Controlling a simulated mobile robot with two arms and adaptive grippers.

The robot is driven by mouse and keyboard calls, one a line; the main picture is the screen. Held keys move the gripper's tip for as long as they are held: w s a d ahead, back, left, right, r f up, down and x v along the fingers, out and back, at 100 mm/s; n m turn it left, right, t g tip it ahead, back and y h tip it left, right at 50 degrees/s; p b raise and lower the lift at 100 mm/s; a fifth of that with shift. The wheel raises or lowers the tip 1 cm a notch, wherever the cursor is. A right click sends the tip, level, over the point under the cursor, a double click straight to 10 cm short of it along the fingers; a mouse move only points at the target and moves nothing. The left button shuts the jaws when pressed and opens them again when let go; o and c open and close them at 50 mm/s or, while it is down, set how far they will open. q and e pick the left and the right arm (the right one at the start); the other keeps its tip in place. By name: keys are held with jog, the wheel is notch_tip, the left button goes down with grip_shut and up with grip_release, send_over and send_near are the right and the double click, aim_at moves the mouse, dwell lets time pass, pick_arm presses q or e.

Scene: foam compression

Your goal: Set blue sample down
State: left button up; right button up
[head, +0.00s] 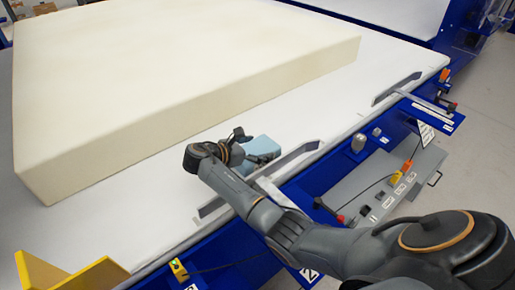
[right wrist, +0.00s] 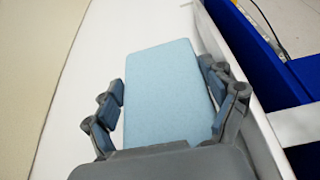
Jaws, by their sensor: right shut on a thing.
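The blue sample (head: 264,147) is a light blue foam block. In the head view it is at the end of my right arm, over or on the white table surface (head: 300,100) near its front edge. My right gripper (head: 240,138) is shut on it. In the right wrist view the blue sample (right wrist: 165,95) sits between the two fingers of my right gripper (right wrist: 165,105). I cannot tell whether its underside touches the table. My left gripper is not in view.
A large cream foam block (head: 150,80) covers much of the table behind the sample. Metal rails (head: 300,152) run along the blue front edge. A grey control box (head: 390,180) hangs there. A yellow bracket (head: 70,275) stands at the lower left. White surface lies clear between the foam block and rails.

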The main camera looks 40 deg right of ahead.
jog(key=o, duration=0.7)
jog(key=v, duration=1.2)
jog(key=shift+r, duration=0.1)
